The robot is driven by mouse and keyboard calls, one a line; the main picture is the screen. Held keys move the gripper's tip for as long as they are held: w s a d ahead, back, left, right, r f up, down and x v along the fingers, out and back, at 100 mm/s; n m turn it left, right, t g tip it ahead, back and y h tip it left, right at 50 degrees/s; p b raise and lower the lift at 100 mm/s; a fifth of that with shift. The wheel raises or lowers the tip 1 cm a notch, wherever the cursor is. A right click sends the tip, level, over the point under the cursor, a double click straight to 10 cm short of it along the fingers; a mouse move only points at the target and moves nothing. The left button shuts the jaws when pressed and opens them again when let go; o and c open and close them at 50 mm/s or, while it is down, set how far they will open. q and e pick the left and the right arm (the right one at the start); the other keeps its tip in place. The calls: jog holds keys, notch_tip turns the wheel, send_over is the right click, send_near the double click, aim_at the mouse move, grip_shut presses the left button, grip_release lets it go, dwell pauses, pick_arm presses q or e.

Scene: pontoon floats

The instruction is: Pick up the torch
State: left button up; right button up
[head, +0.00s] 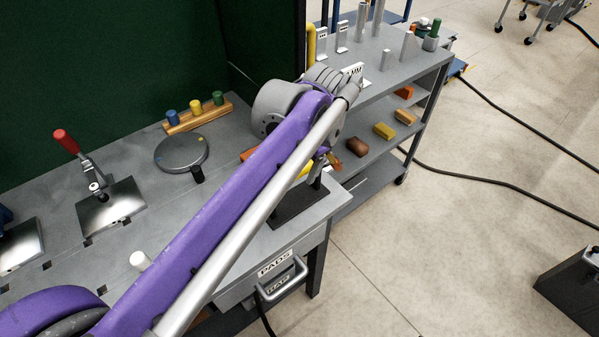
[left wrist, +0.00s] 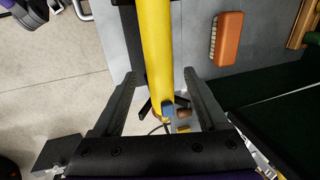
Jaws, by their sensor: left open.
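The torch (left wrist: 155,45) is a long yellow cylinder with a blue part near its lower end in the left wrist view. It lies between the two fingers of my left gripper (left wrist: 160,78), which is open, with a visible gap on each side. In the head view my purple left arm hides most of this spot; a bit of yellow (head: 305,169) shows beside the arm, above a dark stand (head: 298,206) on the bench corner. My right gripper is not in view.
An orange brush-like block (left wrist: 227,38) lies on the grey bench beside the torch. The bench (head: 232,128) also holds a round grey disc (head: 181,153), a wooden rack (head: 199,117) with coloured pegs and a red-handled clamp (head: 84,160). A shelf cart (head: 375,90) stands behind.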

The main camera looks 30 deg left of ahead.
pick_arm(q)
jog(key=x, duration=0.2)
jog(key=shift+a+f, duration=0.1)
jog(key=shift+f, duration=0.25)
grip_shut()
